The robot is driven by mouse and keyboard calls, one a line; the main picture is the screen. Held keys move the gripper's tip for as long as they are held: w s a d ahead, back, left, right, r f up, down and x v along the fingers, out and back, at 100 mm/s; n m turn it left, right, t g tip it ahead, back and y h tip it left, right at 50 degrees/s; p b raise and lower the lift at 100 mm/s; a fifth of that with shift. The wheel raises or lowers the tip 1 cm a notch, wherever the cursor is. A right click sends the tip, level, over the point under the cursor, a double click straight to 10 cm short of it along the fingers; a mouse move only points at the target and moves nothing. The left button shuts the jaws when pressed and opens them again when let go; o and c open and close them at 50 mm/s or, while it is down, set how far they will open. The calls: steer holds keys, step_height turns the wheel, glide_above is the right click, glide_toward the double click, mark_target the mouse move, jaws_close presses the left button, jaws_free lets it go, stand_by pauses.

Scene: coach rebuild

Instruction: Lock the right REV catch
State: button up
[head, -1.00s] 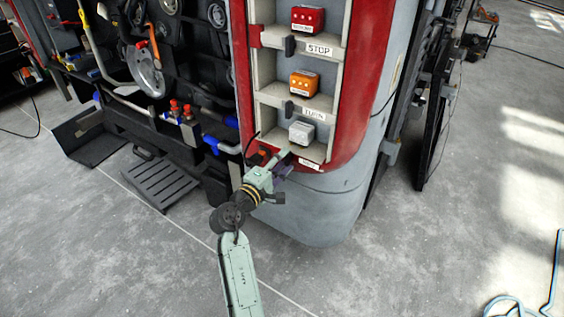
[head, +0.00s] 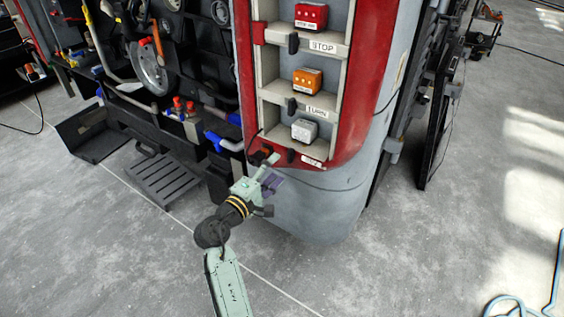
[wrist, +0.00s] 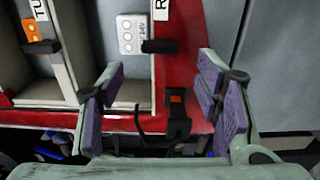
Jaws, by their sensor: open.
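The REV catch is a small black lever (head: 291,155) beside the REV label (head: 311,162), at the bottom of the red and cream lamp panel (head: 345,130). In the wrist view the catch (wrist: 160,46) lies sideways just below its label (wrist: 160,9). I cannot tell whether it is locked. The light grey REV lamp unit (head: 304,130) sits in the lowest bay.
A black part with an orange square (wrist: 178,115) shows between my fingers, near the red panel edge. The TURN catch (head: 291,107) and STOP catch (head: 293,43) sit higher. Dark open racking (head: 165,115) stands left. The floor in front (head: 430,250) is clear.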

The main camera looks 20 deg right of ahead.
steer(key=v, duration=0.6)
steer(key=shift+a, duration=0.1)
